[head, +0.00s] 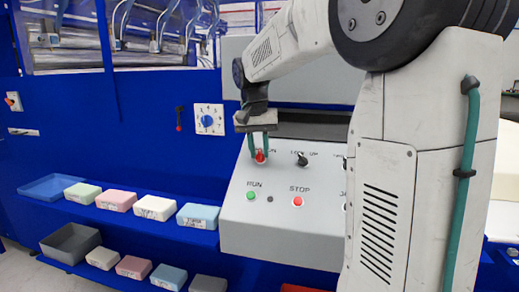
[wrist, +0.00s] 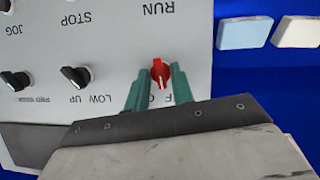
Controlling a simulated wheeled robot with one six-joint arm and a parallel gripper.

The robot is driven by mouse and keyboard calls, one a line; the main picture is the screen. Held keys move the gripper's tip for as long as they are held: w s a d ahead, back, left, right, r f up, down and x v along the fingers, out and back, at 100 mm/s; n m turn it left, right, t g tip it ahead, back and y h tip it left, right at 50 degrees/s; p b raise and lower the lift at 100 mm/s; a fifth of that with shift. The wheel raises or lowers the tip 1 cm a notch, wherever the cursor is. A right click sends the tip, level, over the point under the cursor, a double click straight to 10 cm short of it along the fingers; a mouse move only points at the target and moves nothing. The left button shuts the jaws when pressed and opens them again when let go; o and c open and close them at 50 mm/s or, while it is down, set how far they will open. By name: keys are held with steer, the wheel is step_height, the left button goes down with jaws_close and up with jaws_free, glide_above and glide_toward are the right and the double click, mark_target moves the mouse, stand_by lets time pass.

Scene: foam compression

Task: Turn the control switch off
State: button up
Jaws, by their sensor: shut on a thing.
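The control switch is a red rotary knob (head: 260,157) at the upper left of the grey control panel (head: 240,226). In the wrist view the red knob (wrist: 160,72) sits between the two green fingers of my gripper (wrist: 157,78), under the upside-down RUN label. My gripper (head: 260,152) reaches down to the panel from above and is shut on the knob. The knob's white pointer mark faces toward my gripper's body. The fingers and gripper body hide part of the label beside the knob.
A black LOW/UP knob (head: 302,159) is right of the red knob. Below are a green RUN button (head: 250,196) and a red STOP button (head: 298,202). Coloured foam blocks, such as a blue one (head: 198,215), lie on the shelf at left.

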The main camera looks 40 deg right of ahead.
steer(key=n+h, duration=0.1)
steer(key=n, duration=0.1)
steer(key=n+g+h, duration=0.1)
steer(key=n, duration=0.2)
steer(key=shift+w+a, duration=0.1)
steer(key=shift+a, duration=0.1)
steer(key=shift+n, duration=0.3)
stand_by(0.3)
steer(key=o, duration=0.7)
steer(key=shift+c, duration=0.2)
steer(key=v, duration=0.7)
steer(key=shift+a+r, duration=0.2)
steer(key=shift+r, duration=0.1)
